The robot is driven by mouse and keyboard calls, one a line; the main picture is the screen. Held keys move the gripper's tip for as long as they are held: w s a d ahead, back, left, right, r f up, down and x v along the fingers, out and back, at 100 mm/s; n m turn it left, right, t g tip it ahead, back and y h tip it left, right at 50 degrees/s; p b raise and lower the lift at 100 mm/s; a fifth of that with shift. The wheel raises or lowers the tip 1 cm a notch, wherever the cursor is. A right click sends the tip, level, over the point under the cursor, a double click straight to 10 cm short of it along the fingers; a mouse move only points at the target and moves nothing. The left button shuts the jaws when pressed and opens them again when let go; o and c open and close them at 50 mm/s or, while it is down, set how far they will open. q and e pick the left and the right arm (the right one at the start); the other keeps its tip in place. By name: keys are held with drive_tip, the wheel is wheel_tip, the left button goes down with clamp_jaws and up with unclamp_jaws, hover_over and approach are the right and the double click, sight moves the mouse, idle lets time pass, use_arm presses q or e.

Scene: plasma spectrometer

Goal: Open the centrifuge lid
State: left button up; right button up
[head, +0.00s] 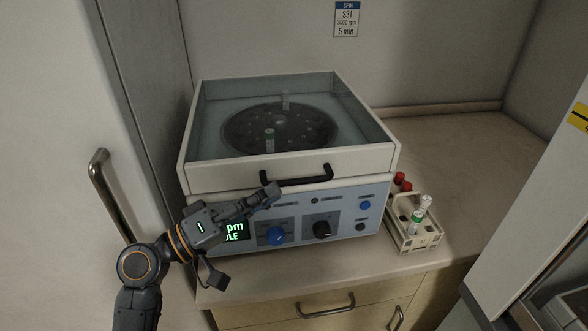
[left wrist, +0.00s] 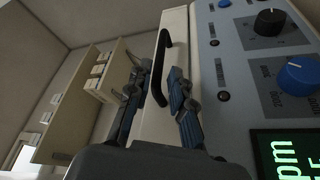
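The centrifuge (head: 350,190) stands on the counter, with a blue front panel and a see-through lid (head: 225,178) in a pale frame. The lid is down. Its dark bar handle (head: 310,180) is on the lid's front edge. My left gripper (head: 274,190) is at the handle's left end in the head view. In the left wrist view my left gripper (left wrist: 160,70) is open, its two fingers apart on either side of the handle (left wrist: 157,88) in the picture. I cannot tell whether a finger touches it. My right gripper is not in view.
A blue knob (head: 276,236) and a black knob (head: 322,230) stick out of the panel below the handle. The counter (head: 475,160) is clear at the right.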

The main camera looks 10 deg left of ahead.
sight(294, 179)
use_arm(q)
drive_tip(key=p+x, duration=0.1)
drive_tip(key=x, duration=0.3)
drive_tip(key=shift+w+d+r, duration=0.15)
drive_tip(key=shift+d+r, duration=0.1)
drive_tip(key=shift+w+d+p, duration=0.2)
drive_tip(key=shift+d+p, duration=0.1)
drive_tip(key=shift+w+d, duration=0.25)
drive_tip(key=shift+c, duration=0.5)
drive_tip(key=c, duration=0.3)
clamp_jaws()
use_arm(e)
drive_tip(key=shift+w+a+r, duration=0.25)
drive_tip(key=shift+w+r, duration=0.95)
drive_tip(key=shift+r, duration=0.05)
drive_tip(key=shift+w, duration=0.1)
